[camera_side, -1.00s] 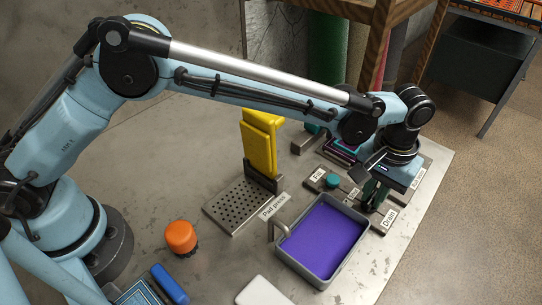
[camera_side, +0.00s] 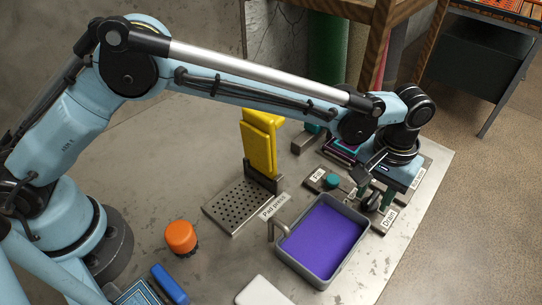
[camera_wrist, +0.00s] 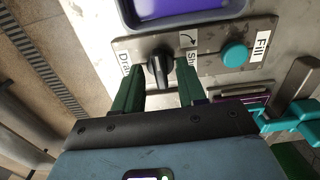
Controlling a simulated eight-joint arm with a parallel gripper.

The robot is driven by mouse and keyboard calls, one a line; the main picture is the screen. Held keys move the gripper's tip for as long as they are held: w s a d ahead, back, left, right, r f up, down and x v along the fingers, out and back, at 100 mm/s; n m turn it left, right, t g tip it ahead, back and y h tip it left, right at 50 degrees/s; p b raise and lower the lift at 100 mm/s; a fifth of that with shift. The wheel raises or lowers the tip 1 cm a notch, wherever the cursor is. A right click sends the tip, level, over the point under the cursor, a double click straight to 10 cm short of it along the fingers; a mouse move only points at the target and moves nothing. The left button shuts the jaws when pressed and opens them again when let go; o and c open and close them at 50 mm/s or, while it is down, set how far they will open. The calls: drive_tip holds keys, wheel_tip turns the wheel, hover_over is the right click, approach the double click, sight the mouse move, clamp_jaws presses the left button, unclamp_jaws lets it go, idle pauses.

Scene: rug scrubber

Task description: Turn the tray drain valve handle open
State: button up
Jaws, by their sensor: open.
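The drain valve handle is a black knob (camera_wrist: 158,68) on a grey plate, between a partly hidden "Drain" label on the left and a label starting "Sh" on the right. In the side view the knob (camera_side: 372,203) sits beside the grey tray (camera_side: 283,252), which holds purple liquid. My gripper (camera_wrist: 158,72) is open, with one green finger on each side of the knob. A gap shows between the knob and the right finger; the left finger is close, and contact cannot be told. My gripper (camera_side: 374,197) also shows over the plate in the side view.
A teal Fill button (camera_wrist: 236,54) is on the same plate, right of the knob. A yellow pad (camera_side: 259,142) stands upright at the perforated pad press plate (camera_side: 236,206). An orange knob (camera_side: 181,237) is nearer my base. The bench's right edge is close to my gripper.

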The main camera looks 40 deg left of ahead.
sight(372, 196)
wheel_tip(372, 196, up, 12)
idle(0.6)
drive_tip(key=s+a+r+t+h, duration=0.1)
drive_tip(key=a+r+t, duration=0.15)
drive_tip(key=a, duration=0.75)
drive_tip(key=s+a+r+t, duration=0.1)
drive_tip(key=a+r, duration=0.2)
drive_tip(key=a, duration=0.6)
drive_tip(key=s+a+f+t+y, duration=0.1)
drive_tip(key=s+a+f+t, duration=0.2)
drive_tip(key=s+a+f, duration=0.3)
drive_tip(key=s+a, duration=0.5)
drive_tip(key=a, duration=0.3)
drive_tip(key=shift+f+t, duration=0.25)
drive_tip(key=shift+t, duration=0.1)
